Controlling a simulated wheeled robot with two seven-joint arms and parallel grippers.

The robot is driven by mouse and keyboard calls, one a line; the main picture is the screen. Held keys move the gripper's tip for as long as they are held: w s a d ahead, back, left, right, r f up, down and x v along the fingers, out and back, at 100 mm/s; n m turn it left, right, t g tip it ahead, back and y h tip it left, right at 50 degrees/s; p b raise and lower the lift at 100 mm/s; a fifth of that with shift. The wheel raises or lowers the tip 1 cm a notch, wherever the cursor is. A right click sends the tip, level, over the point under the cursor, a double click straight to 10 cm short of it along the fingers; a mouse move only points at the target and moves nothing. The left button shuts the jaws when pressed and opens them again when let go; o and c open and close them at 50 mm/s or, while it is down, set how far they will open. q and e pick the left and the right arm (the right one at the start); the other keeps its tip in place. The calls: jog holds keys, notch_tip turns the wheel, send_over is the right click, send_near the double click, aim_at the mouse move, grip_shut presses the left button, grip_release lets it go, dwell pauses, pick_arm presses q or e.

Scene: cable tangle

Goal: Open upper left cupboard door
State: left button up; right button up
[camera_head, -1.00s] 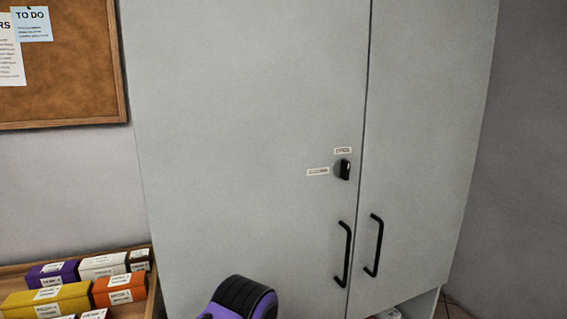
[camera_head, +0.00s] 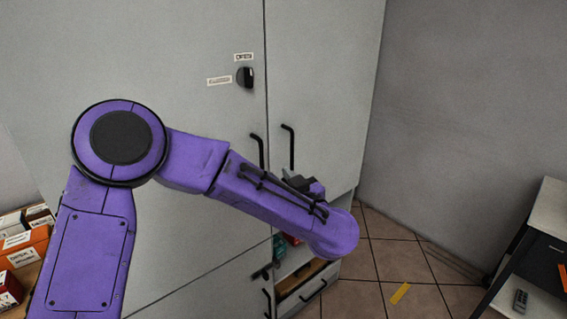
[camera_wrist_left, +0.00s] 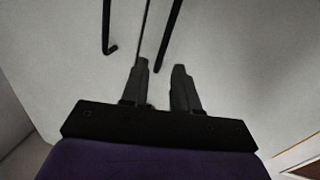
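The tall grey cupboard's upper left door (camera_head: 190,40) is shut, flush with the upper right door (camera_head: 320,80). Its black bar handle (camera_head: 258,150) stands beside the seam; the right door's handle (camera_head: 290,148) is just right of it. My left arm crosses in front of the doors. My left gripper, a dark part of it showing above my purple forearm (camera_head: 305,183), is close to the handles. In the left wrist view the fingers (camera_wrist_left: 160,78) are apart with nothing between them. Both handles and the seam lie just beyond the fingertips. My right gripper is not in view.
A black lock knob (camera_head: 246,77) with labels sits on the left door. Below is an open compartment with a drawer (camera_head: 308,288). Boxes (camera_head: 25,245) stand at lower left, and a side table (camera_head: 545,225) at right. A yellow strip (camera_head: 400,293) lies on the tiled floor.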

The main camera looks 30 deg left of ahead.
aim_at(262, 161)
pick_arm(q)
jog(key=shift+m, duration=0.4)
jog(key=p+x, duration=0.1)
jog(key=x, duration=0.4)
jog(key=p+x, duration=0.1)
jog(key=x, duration=0.4)
jog(key=shift+a+f, duration=0.2)
jog(key=shift+a, duration=0.2)
jog(key=shift+w+a, duration=0.1)
